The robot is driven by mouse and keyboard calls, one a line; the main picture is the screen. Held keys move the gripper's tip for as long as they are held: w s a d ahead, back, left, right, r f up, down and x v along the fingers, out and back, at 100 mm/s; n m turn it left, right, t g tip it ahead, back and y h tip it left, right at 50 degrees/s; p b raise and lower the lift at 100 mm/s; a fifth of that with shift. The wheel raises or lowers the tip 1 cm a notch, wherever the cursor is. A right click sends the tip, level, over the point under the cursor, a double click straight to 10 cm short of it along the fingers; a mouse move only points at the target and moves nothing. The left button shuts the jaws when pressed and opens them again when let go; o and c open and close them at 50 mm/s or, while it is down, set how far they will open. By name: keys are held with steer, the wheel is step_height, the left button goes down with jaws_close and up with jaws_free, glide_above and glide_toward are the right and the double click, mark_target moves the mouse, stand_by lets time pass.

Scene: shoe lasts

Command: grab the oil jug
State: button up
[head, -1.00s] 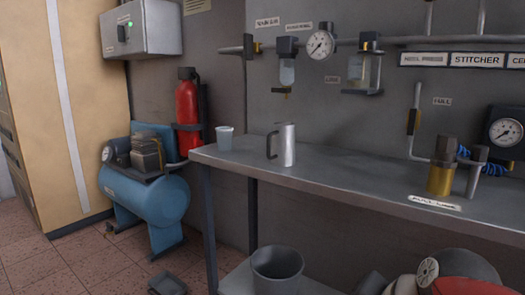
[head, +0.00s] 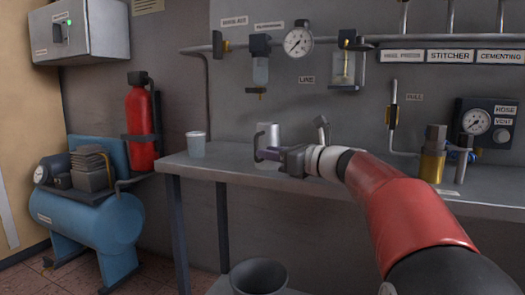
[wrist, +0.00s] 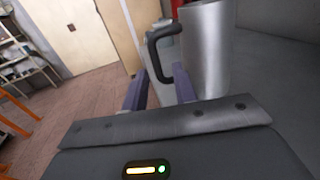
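The oil jug appears to be the silver metal jug (head: 268,131) with a dark loop handle, upright on the grey bench (head: 228,173). My gripper (wrist: 160,75) is open there. The handle's lower end shows in the gap between the two fingers. I cannot tell whether they touch it.
A pale cup (head: 196,145) stands left of the jug on the bench. Regulators, a gauge (head: 298,42) and pipes hang on the wall behind. A brass fitting (head: 432,160) stands to the right. A grey bin (head: 259,276) is below. A red extinguisher (head: 141,125) is at the left.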

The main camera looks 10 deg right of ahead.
steer(key=x, duration=0.4)
steer(key=shift+w+a+f, duration=0.1)
steer(key=shift+a, duration=0.25)
jaws_close()
